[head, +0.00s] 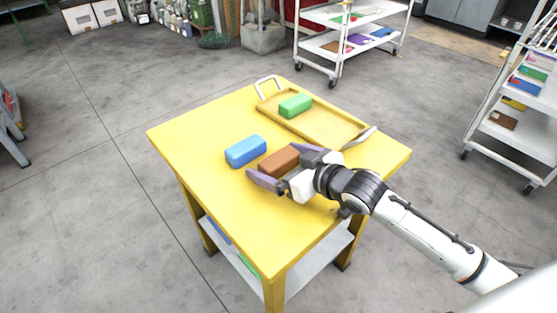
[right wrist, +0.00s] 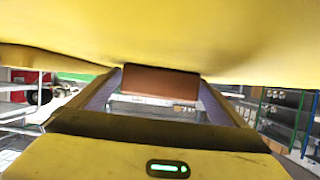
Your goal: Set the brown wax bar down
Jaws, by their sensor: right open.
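The brown wax bar (head: 279,160) lies on the yellow table (head: 215,190), just right of a blue bar (head: 246,151). My right gripper (head: 274,162) is open, reaching in from the right, with one finger on each side of the brown bar. In the right wrist view the brown bar (right wrist: 160,82) shows between the two spread fingers (right wrist: 158,98), against the yellow tabletop (right wrist: 160,40). Whether a finger touches the bar cannot be told. My left gripper is not in view.
A yellow tray (head: 320,124) with metal handles stands at the back of the table and holds a green bar (head: 295,105). The table's left and front parts are clear. White shelf carts stand behind (head: 335,45) and at right (head: 520,135).

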